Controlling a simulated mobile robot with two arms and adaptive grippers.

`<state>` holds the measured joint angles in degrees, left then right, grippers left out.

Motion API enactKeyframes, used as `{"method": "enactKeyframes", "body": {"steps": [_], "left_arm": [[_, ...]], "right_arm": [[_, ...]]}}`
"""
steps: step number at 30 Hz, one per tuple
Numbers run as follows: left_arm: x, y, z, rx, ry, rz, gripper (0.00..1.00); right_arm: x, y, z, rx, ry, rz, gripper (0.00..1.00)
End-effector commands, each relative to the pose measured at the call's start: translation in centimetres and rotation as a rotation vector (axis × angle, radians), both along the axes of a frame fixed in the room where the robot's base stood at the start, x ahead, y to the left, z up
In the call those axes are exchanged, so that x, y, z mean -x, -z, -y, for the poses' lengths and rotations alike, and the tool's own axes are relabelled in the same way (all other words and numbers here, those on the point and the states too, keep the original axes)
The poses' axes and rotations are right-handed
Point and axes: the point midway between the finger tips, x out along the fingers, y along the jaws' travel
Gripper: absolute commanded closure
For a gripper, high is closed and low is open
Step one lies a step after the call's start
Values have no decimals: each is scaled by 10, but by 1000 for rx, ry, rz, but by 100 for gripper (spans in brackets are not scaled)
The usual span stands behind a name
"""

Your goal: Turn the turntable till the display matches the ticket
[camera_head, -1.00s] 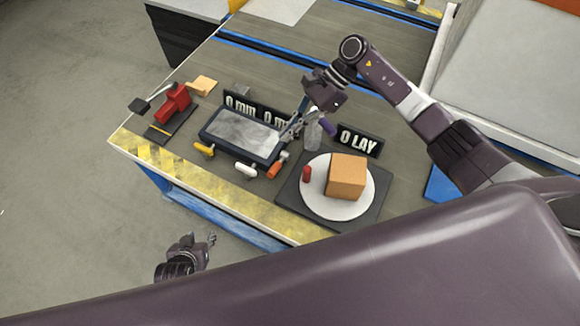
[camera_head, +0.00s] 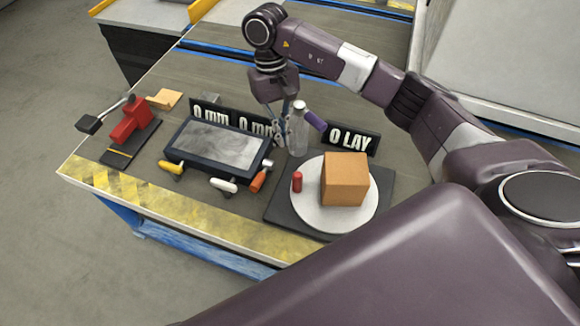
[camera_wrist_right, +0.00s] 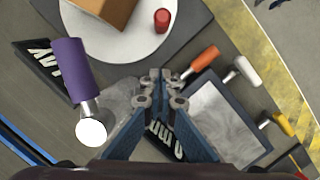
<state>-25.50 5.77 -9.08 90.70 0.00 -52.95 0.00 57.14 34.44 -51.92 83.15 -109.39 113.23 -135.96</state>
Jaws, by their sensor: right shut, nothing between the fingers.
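The turntable is a white round plate (camera_head: 312,215) on a dark square base (camera_head: 282,212), at the right of the bench. An orange-brown box (camera_head: 345,178) and a small red peg (camera_head: 297,181) stand on it; both also show in the wrist view. A black display (camera_head: 353,139) behind it reads "0 LAY". My right gripper (camera_head: 278,138) is shut and empty, behind and left of the turntable, beside a clear bottle (camera_head: 297,132). Its fingertips (camera_wrist_right: 162,88) are together in the wrist view. I cannot identify a ticket. My left gripper is out of view.
A purple cylinder (camera_head: 315,120) is close to my right gripper. Two more displays read "0 mm" (camera_head: 210,111). A dark framed tray (camera_head: 215,145) has yellow, white and orange handles along its front. A red clamp-like device (camera_head: 130,122) stands left. The striped front edge is clear.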

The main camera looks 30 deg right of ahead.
Motion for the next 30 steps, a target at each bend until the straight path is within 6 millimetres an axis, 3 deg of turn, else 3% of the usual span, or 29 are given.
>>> {"method": "enactKeyframes", "body": {"steps": [8, 18, 30], "left_arm": [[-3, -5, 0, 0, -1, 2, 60], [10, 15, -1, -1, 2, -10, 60], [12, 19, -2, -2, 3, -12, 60]], "right_arm": [[17, 62, -2, -2, 0, -4, 100], [51, 61, -5, -2, 1, 0, 100], [55, 61, -5, -1, 1, 1, 100]]}}
